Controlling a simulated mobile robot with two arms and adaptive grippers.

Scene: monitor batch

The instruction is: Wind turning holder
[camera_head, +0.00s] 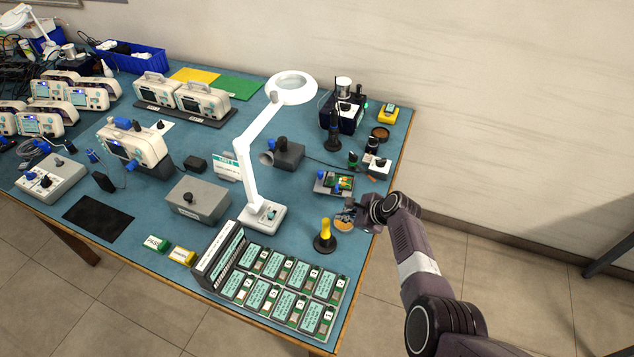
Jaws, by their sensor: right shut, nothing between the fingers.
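I cannot tell for certain which object is the turning holder. A small grey holder (321,188) with a green board and a blue part at its left stands near the table's right side. A dark grey box (289,154) with a round grey knob on its left side stands behind it, to the left. My right gripper (346,216) is shut and empty, low over the right table edge, just in front of the small holder and apart from it. The gripper partly hides a small orange-brown item beneath it. My left gripper is not in view.
A white magnifier lamp (244,165) rises left of the holder. A yellow-handled tool in a black stand (325,238) is close to my right gripper. Green-screened modules (283,284) fill the front. A soldering station (342,112) stands at the back right. The blue mat (225,290) has few clear patches.

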